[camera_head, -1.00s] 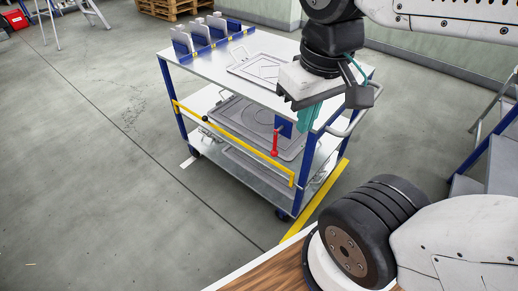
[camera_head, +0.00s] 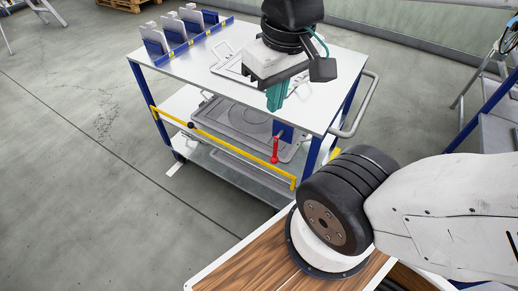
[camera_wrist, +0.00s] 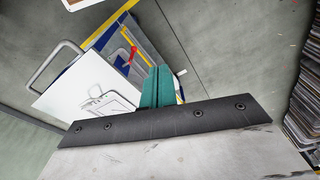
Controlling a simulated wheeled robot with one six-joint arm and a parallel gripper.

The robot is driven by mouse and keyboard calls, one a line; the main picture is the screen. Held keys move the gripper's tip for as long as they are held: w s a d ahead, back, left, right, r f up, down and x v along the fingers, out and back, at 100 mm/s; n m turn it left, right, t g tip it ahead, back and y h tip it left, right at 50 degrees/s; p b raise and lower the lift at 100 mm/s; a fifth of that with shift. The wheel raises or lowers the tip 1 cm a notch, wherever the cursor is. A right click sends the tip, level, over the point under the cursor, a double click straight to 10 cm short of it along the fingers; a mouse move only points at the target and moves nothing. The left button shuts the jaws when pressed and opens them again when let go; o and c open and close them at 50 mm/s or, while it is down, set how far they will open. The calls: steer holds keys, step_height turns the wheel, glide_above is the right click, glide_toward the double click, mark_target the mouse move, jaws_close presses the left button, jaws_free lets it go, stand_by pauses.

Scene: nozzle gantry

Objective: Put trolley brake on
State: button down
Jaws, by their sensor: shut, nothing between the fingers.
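The trolley (camera_head: 200,63) is a blue-framed cart with a grey top and lower shelves. A red lever (camera_head: 275,151) beside a blue plate (camera_head: 284,131) at its near right hangs roughly upright, knob at the bottom. I take it for the brake. My gripper (camera_head: 275,98) has teal fingers, shut and empty. In the head view they appear above the lever, apart from it, overlapping the trolley's top. The wrist view shows the shut fingers (camera_wrist: 157,88), the red lever (camera_wrist: 130,52) beyond them and the trolley top (camera_wrist: 70,90).
A yellow bar (camera_head: 225,143) runs across the trolley's front, close to the lever. Several upright plates in a rack (camera_head: 184,32) and a tray (camera_head: 228,68) are on top. A handle (camera_head: 366,103) sticks out at the right. Steps (camera_head: 487,128) stand farther right. The floor at left is clear.

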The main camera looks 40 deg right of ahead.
steer(key=w+d+f+n+g+h, duration=0.15)
steer(key=w+f, duration=0.25)
steer(key=w, duration=0.6)
steer(key=w+d+f+n+g, duration=0.2)
steer(key=w+d+f, duration=0.15)
steer(key=w, duration=0.65)
steer(key=w+d+f+n+g, duration=0.1)
steer(key=w+f, duration=0.4)
steer(key=f, duration=0.5)
steer(key=w+d+f+n+g, duration=0.1)
steer(key=w+f, duration=0.4)
steer(key=f, duration=0.6)
steer(key=shift+d+n+h, duration=0.35)
steer(key=shift+d, duration=0.3)
